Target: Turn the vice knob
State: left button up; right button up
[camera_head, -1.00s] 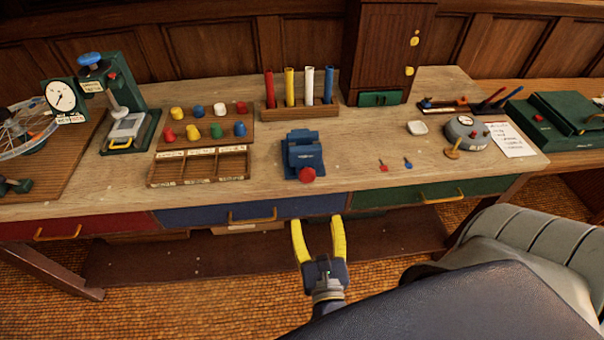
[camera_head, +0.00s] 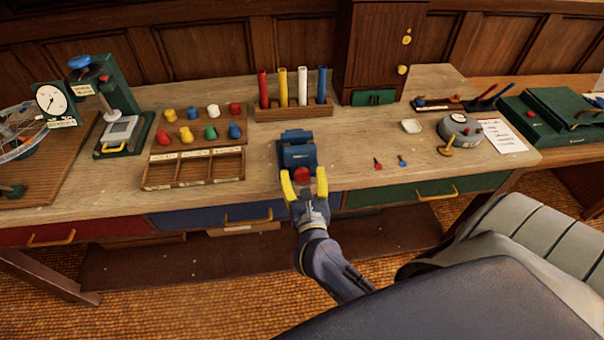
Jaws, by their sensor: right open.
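The blue vice (camera_head: 298,150) stands near the front edge of the workbench, at the middle. Its red knob (camera_head: 302,174) faces the front. My right gripper (camera_head: 304,176) is open, with one yellow finger to the left of the knob and one to the right. I cannot tell whether the fingers touch the knob. My left gripper is not in view.
A wooden rack with coloured tubes (camera_head: 293,111) stands behind the vice. A compartment tray (camera_head: 193,168) and several coloured pegs are to the left.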

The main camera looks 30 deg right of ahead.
jog(key=shift+w+d, duration=0.15)
jog(key=shift+w, duration=0.25)
jog(key=c, duration=1.3)
